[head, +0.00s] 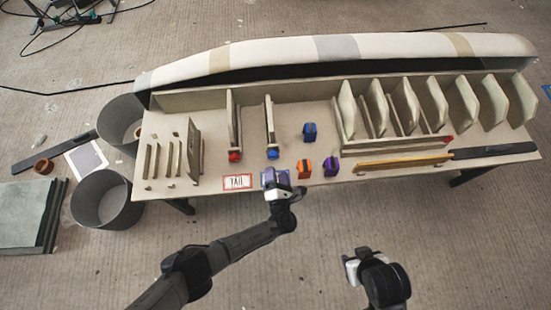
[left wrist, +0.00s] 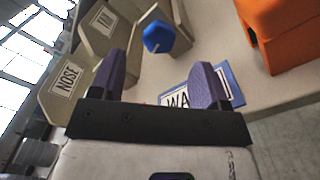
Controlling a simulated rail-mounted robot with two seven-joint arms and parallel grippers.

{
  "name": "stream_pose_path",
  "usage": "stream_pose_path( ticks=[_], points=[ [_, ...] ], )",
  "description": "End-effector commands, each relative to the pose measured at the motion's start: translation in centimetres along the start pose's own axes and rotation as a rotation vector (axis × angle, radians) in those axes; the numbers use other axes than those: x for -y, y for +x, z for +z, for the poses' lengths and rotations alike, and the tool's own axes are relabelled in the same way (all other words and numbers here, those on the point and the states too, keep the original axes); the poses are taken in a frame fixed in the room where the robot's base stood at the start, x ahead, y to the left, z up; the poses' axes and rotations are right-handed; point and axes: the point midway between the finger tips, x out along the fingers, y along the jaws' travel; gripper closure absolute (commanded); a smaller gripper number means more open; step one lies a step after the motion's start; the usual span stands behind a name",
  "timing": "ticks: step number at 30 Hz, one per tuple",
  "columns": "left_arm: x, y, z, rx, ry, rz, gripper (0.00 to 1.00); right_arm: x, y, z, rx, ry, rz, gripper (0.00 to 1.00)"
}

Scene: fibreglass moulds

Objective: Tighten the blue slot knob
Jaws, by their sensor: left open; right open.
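The blue slot knob (head: 272,153) is at the front end of an upright slot board (head: 269,120) on the table. In the left wrist view the faceted blue knob (left wrist: 158,37) shows beyond and between my purple fingertips, not touching them. My left gripper (head: 268,177) is open and empty at the table's front edge, just in front of the knob. Its two fingers (left wrist: 158,72) stand wide apart in the left wrist view. My right gripper (head: 350,266) is open, low in front of the table and away from it; its fingertips are hard to make out.
A red knob (head: 235,156) is left of the blue one. Blue (head: 310,132), orange (head: 304,168) and purple (head: 331,167) blocks stand to the right. A red-bordered label (head: 237,182) lies left of my left gripper. A blue-bordered label (left wrist: 226,80) is partly hidden behind a finger.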

Motion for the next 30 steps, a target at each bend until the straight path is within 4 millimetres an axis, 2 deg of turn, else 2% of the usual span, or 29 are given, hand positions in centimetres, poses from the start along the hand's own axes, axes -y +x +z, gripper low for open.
stream_pose_path(
  ticks=[1, 6, 12, 18, 30],
  points=[
    [-0.3, -1.1, 0.2, -0.001, 0.0, -0.003, 0.31, 0.0, -0.8, -0.2, 0.0, 0.0, 0.0, 0.49],
    [-0.2, -3.8, 0.1, 0.0, 0.0, -0.002, 0.31, -0.1, -1.6, -0.5, 0.0, 0.0, 0.0, 0.49],
    [-0.1, -5.8, 0.1, 0.0, 0.0, -0.001, 0.31, -0.1, -2.1, -0.7, 0.0, -0.002, 0.001, 0.49],
    [0.0, -6.5, 0.0, 0.001, 0.0, 0.001, 0.31, -0.3, -2.2, -0.7, 0.001, -0.007, 0.006, 0.49],
    [0.0, -6.3, 0.0, -0.009, -0.03, 0.011, 0.31, -0.3, -1.9, -0.6, 0.0, -0.009, 0.008, 0.49]
  ],
)
